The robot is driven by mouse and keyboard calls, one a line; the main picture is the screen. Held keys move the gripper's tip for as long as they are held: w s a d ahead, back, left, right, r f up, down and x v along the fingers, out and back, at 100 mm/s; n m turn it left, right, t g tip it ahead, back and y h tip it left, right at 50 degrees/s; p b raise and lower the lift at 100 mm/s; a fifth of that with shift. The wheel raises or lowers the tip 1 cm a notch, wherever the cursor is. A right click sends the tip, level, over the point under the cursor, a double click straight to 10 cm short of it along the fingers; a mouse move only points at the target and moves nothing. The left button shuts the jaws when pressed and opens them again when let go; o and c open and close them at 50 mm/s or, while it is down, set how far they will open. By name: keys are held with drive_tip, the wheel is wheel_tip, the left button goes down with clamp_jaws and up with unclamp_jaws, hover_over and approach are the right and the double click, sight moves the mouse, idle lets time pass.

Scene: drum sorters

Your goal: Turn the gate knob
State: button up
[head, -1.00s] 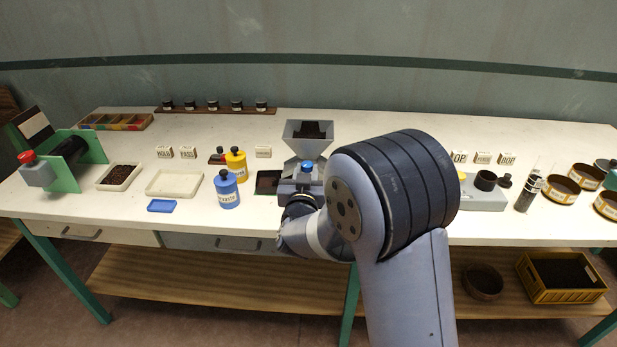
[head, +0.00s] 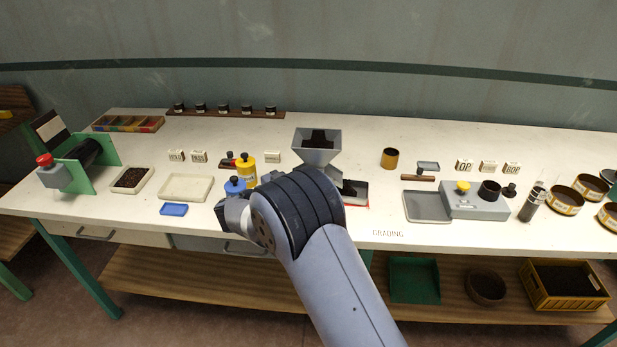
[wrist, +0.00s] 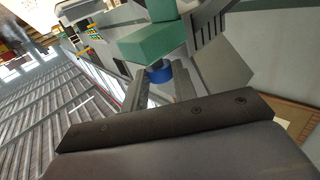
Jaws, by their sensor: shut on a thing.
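The grey hopper (head: 317,143) stands on the bench in the head view, with its lower part hidden behind my arm. The gate knob is hidden there too. In the wrist view a small blue knob (wrist: 160,74) shows between the fingertips of my gripper (wrist: 160,84), which is shut on it. A green block (wrist: 152,44) shows just beyond the knob. In the head view my arm covers the fingers; my wrist shows left of the hopper, in front of the blue canister (head: 235,186). How far the knob is turned cannot be seen.
The yellow canister (head: 245,168) stands close to my wrist. A dark tray with a red edge (head: 355,194) lies right of the hopper. A grey box with a yellow knob (head: 475,203) stands farther right. The bench front is clear around the GRADING label.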

drive_tip(key=shift+w+a+r+m+g+h, duration=0.1)
drive_tip(key=shift+w+m+g+h, duration=0.1)
drive_tip(key=shift+m+g+h, duration=0.65)
drive_tip(key=shift+g, duration=0.35)
drive_tip(key=o, duration=1)
drive_tip(key=shift+s+y, duration=0.1)
drive_tip(key=shift+y, duration=0.15)
